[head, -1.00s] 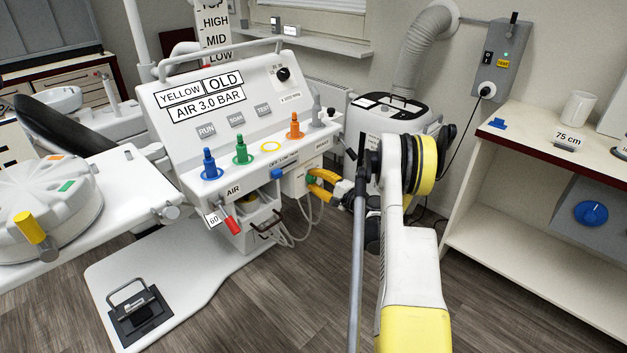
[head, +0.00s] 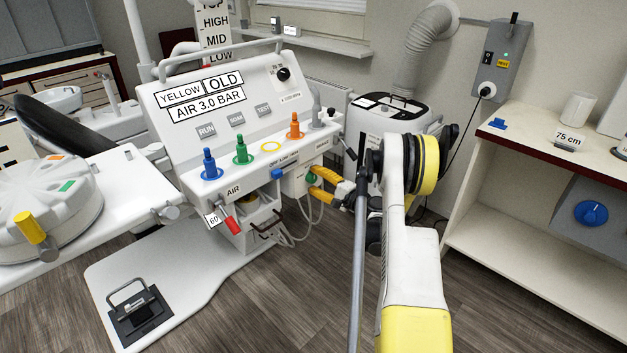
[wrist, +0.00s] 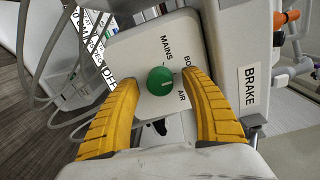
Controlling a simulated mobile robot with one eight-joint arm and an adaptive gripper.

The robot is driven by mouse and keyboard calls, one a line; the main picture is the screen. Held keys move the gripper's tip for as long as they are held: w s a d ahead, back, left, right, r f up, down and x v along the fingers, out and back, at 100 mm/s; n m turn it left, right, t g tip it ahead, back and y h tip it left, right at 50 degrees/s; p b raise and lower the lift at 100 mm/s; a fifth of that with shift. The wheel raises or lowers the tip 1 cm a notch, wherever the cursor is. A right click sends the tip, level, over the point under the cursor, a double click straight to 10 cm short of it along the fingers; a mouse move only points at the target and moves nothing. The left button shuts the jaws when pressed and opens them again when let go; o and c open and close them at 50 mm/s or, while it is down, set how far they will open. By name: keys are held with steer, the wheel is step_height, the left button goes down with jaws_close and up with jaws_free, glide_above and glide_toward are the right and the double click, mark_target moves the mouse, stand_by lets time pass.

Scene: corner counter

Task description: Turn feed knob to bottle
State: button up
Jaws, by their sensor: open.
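The green feed knob (wrist: 161,81) sits on a pale panel, with the words MAINS, BO and AIR around it. The rest of the word starting with BO is hidden behind a finger. A short pale mark shows on the knob's face, toward its right side. My gripper (wrist: 162,88) is open, with one yellow finger on each side of the knob and a visible gap to it on both sides. In the head view my gripper (head: 324,184) is at the right end of the white console (head: 195,130), by the small box that bears the knob.
A panel marked BRAKE (wrist: 250,86) stands right of the knob. Grey hoses (wrist: 45,50) run at the left. Blue, green and orange bottle-shaped fittings (head: 242,153) stand on the console ledge. A shelf unit (head: 530,200) is at the right.

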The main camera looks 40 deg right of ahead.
steer(key=s+d, duration=0.1)
steer(key=s, duration=1)
steer(key=shift+s+r, duration=0.2)
steer(key=shift+r, duration=0.05)
steer(key=shift+d, duration=0.1)
